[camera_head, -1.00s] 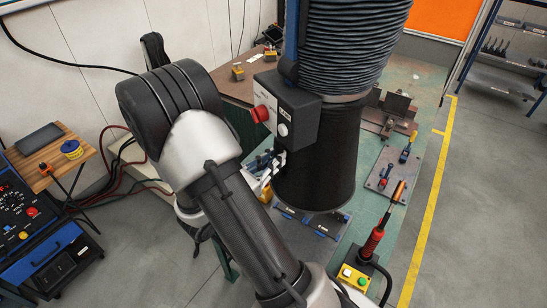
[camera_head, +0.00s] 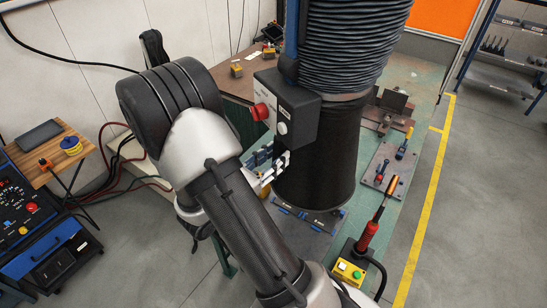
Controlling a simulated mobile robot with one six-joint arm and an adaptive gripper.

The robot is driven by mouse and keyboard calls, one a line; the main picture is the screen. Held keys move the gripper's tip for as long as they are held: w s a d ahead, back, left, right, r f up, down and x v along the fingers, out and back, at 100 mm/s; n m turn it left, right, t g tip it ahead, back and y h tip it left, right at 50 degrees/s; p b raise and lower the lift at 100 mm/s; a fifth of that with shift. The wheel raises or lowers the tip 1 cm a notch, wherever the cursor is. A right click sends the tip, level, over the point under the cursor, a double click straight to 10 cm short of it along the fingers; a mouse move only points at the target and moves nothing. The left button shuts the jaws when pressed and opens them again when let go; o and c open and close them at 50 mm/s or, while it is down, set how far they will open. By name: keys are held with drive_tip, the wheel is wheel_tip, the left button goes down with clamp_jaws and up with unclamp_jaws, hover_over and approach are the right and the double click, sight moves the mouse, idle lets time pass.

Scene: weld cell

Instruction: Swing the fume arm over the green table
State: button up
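The fume arm (camera_head: 350,50) hangs down the middle of the head camera view as a ribbed dark hose ending in a black hood (camera_head: 318,155). A dark control box (camera_head: 287,112) with a red knob is on the hood's left side. The hood hangs over the left part of the green table (camera_head: 400,205), hiding some of it. My gripper (camera_head: 279,162) is at the hood's lower left, below the control box, and partly hidden behind my arm. I cannot tell whether it touches the hood or is shut.
A clamp plate (camera_head: 387,169) and a vise-like fixture (camera_head: 388,110) lie right of the hood. A welder cart (camera_head: 40,225) stands left.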

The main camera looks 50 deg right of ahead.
drive_tip(key=shift+a, duration=0.1)
drive_tip(key=a, duration=1.1)
drive_tip(key=shift+s+a, duration=0.35)
drive_tip(key=shift+a, duration=0.05)
drive_tip(key=s+a+r+m+g+y+b, duration=0.25)
drive_tip(key=s+m+g+y, duration=0.25)
drive_tip(key=s+m+y, duration=0.55)
drive_tip(key=s+a+r+m+t+y, duration=0.1)
drive_tip(key=a+r+m+t+y, duration=0.1)
drive_tip(key=a, duration=0.4)
drive_tip(key=s+a+r+m+t+y+b, duration=0.1)
drive_tip(key=a+r+m+t+y, duration=0.1)
drive_tip(key=a+m+t+y, duration=0.3)
drive_tip(key=shift+s+a+r+m+t, duration=0.25)
drive_tip(key=shift+a+r+m+t, duration=0.2)
drive_tip(key=shift+t, duration=0.45)
